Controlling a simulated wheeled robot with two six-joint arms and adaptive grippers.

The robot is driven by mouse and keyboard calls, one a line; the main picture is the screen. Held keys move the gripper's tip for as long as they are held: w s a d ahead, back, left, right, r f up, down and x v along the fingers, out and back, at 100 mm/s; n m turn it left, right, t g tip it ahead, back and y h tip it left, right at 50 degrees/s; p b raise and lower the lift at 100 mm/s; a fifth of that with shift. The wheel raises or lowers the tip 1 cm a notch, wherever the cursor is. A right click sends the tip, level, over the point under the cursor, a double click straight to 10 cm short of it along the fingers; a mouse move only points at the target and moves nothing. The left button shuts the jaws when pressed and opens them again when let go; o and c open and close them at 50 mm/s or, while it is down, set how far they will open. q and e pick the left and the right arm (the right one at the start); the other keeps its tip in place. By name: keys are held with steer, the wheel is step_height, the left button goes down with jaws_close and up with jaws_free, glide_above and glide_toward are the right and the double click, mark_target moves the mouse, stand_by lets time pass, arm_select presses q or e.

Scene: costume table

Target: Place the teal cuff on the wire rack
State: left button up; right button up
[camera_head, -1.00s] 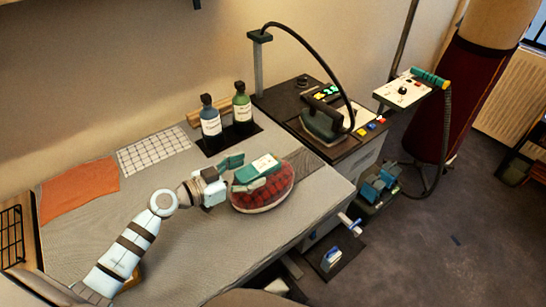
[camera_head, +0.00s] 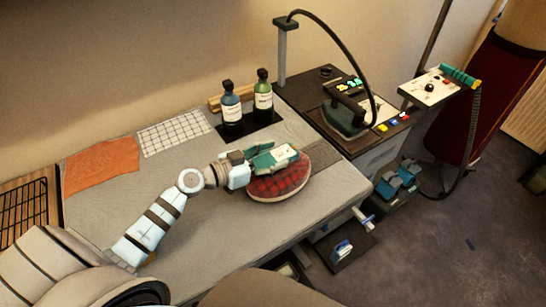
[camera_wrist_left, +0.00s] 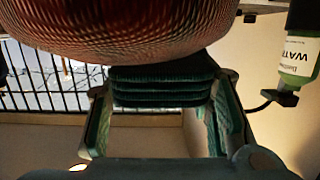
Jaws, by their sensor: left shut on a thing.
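The teal cuff (camera_head: 276,158) is at the top of the red plaid pressing cushion (camera_head: 279,182), with a pale patch beside its teal fabric. My left gripper (camera_head: 262,162) is shut on the cuff from the left. In the left wrist view the ribbed dark teal cuff (camera_wrist_left: 160,87) lies between the finger pads, close against the cushion (camera_wrist_left: 120,30); whether they touch is unclear. The black wire rack (camera_head: 24,208) is at the far left of the head view, partly cut off by the frame. My right gripper is out of view.
An orange cloth (camera_head: 100,165) and a white checked cloth (camera_head: 175,138) lie along the back of the table. Two bottles (camera_head: 231,110) (camera_head: 263,100) stand behind the cushion. An iron (camera_head: 346,115) rests on the station at right. Bare grey table surface lies in front of the cushion.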

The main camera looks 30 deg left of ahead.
mark_target(271, 158)
arm_select(q)
steer(key=s+d+r+m+g+h+p, duration=0.1)
steer(key=d+r+p, duration=0.1)
steer(key=r, duration=1)
steer(key=s+d+r+m+g+h+p, duration=0.1)
steer(key=s+r+h+p, duration=0.15)
steer(key=r, duration=0.95)
steer(key=s+d+f+m+g+h+b, duration=0.1)
steer(key=s+d+f+m+g+b, duration=0.1)
steer(key=s+f, duration=0.7)
steer(key=shift+s+d+m, duration=0.4)
steer(key=shift+d, duration=0.25)
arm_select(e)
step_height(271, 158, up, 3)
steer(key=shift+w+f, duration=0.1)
arm_select(q)
steer(key=shift+h, duration=0.25)
